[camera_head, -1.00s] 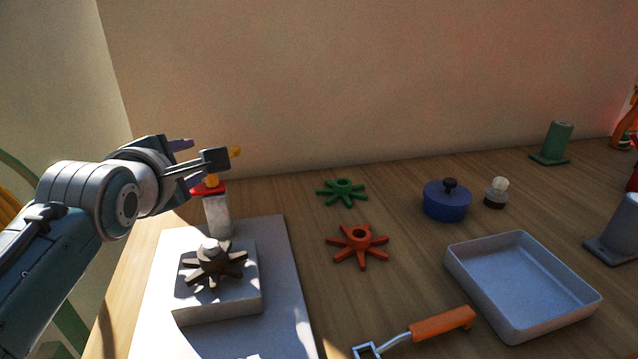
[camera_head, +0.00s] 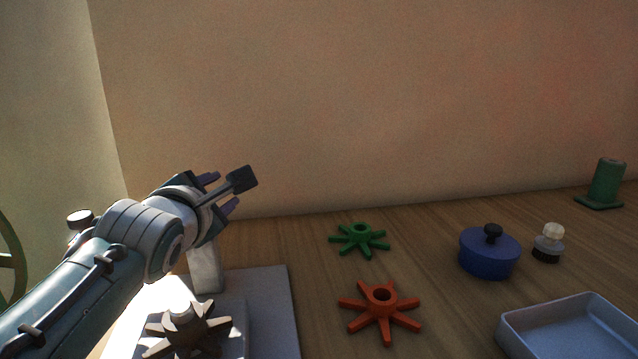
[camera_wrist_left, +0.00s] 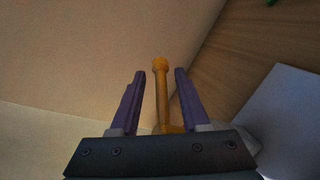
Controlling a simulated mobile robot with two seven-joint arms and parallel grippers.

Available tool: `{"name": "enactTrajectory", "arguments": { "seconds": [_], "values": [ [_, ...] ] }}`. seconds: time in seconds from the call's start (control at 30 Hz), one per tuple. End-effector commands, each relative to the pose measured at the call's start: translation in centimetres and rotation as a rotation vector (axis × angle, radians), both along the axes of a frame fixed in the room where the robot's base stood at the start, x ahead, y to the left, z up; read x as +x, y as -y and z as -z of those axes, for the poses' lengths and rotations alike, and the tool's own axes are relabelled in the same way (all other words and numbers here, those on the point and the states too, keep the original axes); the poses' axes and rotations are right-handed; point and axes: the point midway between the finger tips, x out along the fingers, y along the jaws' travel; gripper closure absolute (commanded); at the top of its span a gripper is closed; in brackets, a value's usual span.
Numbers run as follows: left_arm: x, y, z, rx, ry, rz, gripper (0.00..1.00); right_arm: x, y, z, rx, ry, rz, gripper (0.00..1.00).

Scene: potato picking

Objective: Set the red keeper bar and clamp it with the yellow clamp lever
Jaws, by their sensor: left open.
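My left gripper (camera_head: 223,190) is open, above and in front of the pale post (camera_head: 205,268) at the back of the grey base plate (camera_head: 273,300). In the left wrist view, its two purple fingers (camera_wrist_left: 160,72) stand apart on either side of the yellow clamp lever (camera_wrist_left: 162,92). The lever lies lengthwise between them, with visible gaps at both sides. The red keeper bar shows in neither current view; my wrist covers the top of the post in the head view. My right gripper is not in view.
A dark star-shaped part (camera_head: 190,333) sits on the block in front of the post. A green star (camera_head: 360,238) and an orange star (camera_head: 381,310) lie to the right. Further right are a blue lidded pot (camera_head: 489,254), a small knobbed piece (camera_head: 548,243), a grey tray (camera_head: 575,330) and a green post (camera_head: 605,184).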

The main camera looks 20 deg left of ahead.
Motion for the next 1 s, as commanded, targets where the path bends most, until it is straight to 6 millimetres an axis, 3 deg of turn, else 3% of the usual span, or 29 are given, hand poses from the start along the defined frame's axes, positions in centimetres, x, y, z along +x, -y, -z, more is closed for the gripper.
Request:
{"name": "enactTrajectory", "arguments": {
  "seconds": [0.27, 0.67, 1.0],
  "values": [
    [-0.02, -0.01, 0.02, 0.000, 0.000, 0.000, 0.56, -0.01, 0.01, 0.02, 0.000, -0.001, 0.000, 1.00],
    [-0.01, 0.02, 0.01, 0.000, 0.000, 0.000, 1.00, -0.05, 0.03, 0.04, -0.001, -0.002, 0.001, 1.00],
    [0.00, 0.02, 0.02, 0.000, 0.000, 0.000, 1.00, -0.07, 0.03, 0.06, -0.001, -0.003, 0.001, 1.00]
  ]
}}
